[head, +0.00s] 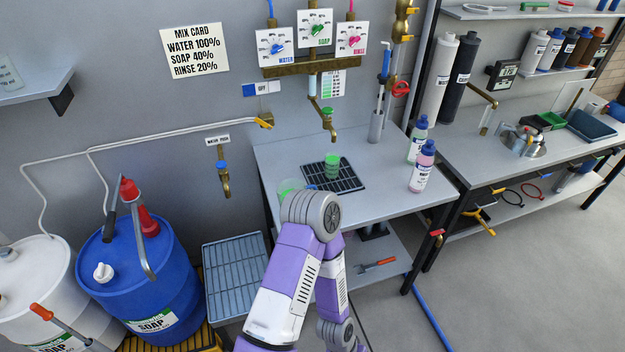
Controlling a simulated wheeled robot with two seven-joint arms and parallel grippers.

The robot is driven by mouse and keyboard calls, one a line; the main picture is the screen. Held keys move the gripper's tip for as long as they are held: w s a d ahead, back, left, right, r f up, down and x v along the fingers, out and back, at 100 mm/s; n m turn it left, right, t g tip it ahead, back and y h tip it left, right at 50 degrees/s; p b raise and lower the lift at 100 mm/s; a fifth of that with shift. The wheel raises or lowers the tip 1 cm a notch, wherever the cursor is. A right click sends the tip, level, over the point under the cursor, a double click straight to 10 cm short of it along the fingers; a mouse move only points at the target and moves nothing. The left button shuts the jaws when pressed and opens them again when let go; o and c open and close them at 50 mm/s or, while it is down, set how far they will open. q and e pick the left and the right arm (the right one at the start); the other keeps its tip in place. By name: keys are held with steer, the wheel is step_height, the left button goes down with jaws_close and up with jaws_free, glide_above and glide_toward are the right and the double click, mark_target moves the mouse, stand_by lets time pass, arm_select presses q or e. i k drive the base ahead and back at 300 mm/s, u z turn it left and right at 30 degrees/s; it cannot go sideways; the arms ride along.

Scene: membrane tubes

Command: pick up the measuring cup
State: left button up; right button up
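A small green cup (332,167), which looks like the measuring cup, stands upright on the black drain grate (347,185) on the grey bench, below the brass tap. Another pale green, see-through thing (288,187) shows at the bench's left side, partly hidden behind a joint of my purple and white arm; I cannot tell what it is. My arm rises from the bottom middle of the head view and bends in front of the bench's front left edge. Neither gripper shows, so I cannot see whether either holds anything.
A brass tap (328,122) hangs above the grate. A blue soap drum (140,270) and a grey slatted rack (236,270) are at left. The bench front between grate and bottles is clear.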

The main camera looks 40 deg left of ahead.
mark_target(332, 158)
steer(key=u, duration=1.6)
